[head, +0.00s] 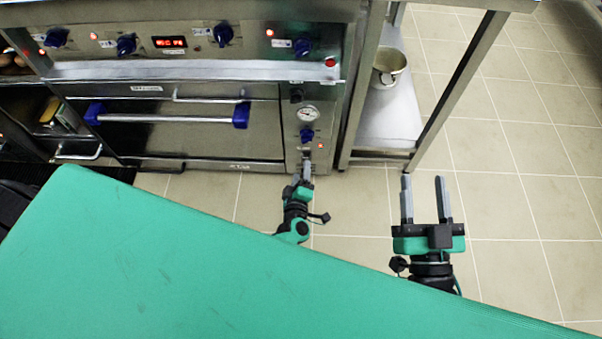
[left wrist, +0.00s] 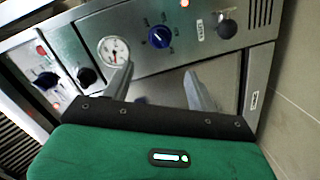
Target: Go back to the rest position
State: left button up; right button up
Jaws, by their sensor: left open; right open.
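My left gripper (head: 302,168) is in front of the oven's control column in the head view, below the round gauge and blue knob. Its two grey fingers also show in the left wrist view (left wrist: 158,88), spread apart with nothing between them. My right gripper (head: 425,192) is over the tiled floor to the right, fingers pointing away from me, open and empty. Whether the left fingers touch the oven front cannot be told.
The steel oven (head: 200,100) has a door with a blue-ended handle (head: 168,117). A gauge (head: 308,113) and blue knob (head: 307,134) sit right of it. A steel table (head: 388,130) holds a pot (head: 389,64) on its lower shelf. Tiled floor (head: 530,200) is clear at right.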

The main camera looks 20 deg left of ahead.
dwell(0.5)
